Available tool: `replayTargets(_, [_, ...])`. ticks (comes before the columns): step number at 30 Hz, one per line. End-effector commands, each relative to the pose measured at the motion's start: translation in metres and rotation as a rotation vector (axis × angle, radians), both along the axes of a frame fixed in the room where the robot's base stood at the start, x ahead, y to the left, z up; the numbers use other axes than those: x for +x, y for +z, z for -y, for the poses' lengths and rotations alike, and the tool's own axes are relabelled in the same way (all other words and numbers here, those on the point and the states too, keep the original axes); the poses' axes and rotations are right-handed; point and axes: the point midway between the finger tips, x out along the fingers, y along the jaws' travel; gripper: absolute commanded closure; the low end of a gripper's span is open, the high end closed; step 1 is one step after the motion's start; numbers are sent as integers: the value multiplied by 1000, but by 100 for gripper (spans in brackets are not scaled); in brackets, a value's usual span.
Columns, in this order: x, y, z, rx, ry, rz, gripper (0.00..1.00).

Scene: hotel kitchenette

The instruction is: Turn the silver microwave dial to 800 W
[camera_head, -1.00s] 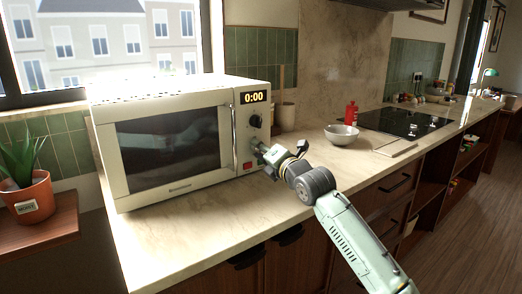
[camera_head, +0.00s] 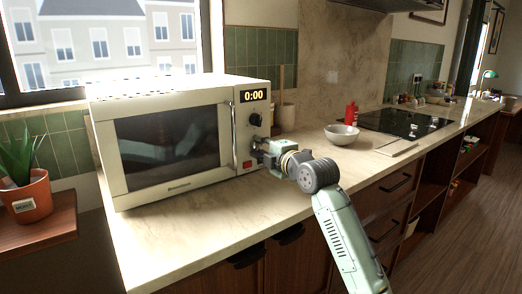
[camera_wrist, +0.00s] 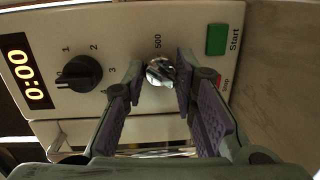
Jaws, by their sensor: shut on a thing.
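The silver dial (camera_wrist: 160,71) is on the microwave's control panel, between my two fingers in the wrist view. My gripper (camera_wrist: 155,80) is shut on it, one finger on each side. The label 500 shows beside the dial; other labels around it are hidden by the fingers. I cannot tell where the dial points. In the head view the microwave (camera_head: 166,190) is cream-coloured with a dark door, and my gripper (camera_head: 260,148) is at the lower part of its panel and hides the silver dial.
A green Start button (camera_wrist: 217,39) and a red Stop button (camera_wrist: 224,83) are on the other side. The display (camera_wrist: 25,71) reads 0:00. A bowl (camera_head: 342,134) stands on the counter to the right.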

Motion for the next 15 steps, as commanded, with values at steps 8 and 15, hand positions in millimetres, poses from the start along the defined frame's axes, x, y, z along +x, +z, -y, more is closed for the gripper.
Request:
replayTargets(8, [1, 1, 0, 216, 1, -155, 100])
replayTargets(15, [1, 1, 1, 399, 0, -290, 100])
